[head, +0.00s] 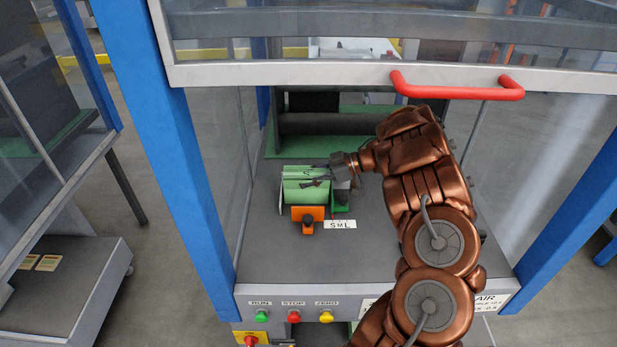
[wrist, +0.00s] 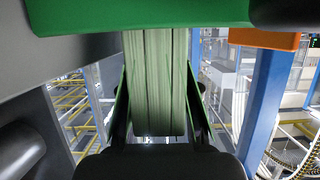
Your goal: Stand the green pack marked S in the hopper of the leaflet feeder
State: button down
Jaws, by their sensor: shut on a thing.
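The green pack (head: 298,190) is pale green and appears upright in the head view, at the leaflet feeder's hopper behind an orange block. A dark mark shows near its top, too small to read. My gripper (head: 314,174) reaches in from the right and is shut on the pack. In the wrist view the pack (wrist: 155,80) shows as a stack of pale sheet edges between the two fingers (wrist: 157,110). The hopper is mostly hidden by the pack and gripper; I cannot tell whether the pack rests on its floor.
The orange block (head: 308,213) with a dark knob stands in front of the pack, near an SML label (head: 340,224). A raised guard with a red handle (head: 458,93) crosses above my arm. Blue posts (head: 170,130) flank the opening. Grey deck (head: 290,260) is clear in front.

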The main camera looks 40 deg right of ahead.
jog(key=shift+f, duration=0.1)
jog(key=c, duration=0.8)
grip_release()
jog(key=shift+o, duration=0.2)
jog(key=v, duration=1.2)
jog(key=shift+w, duration=0.1)
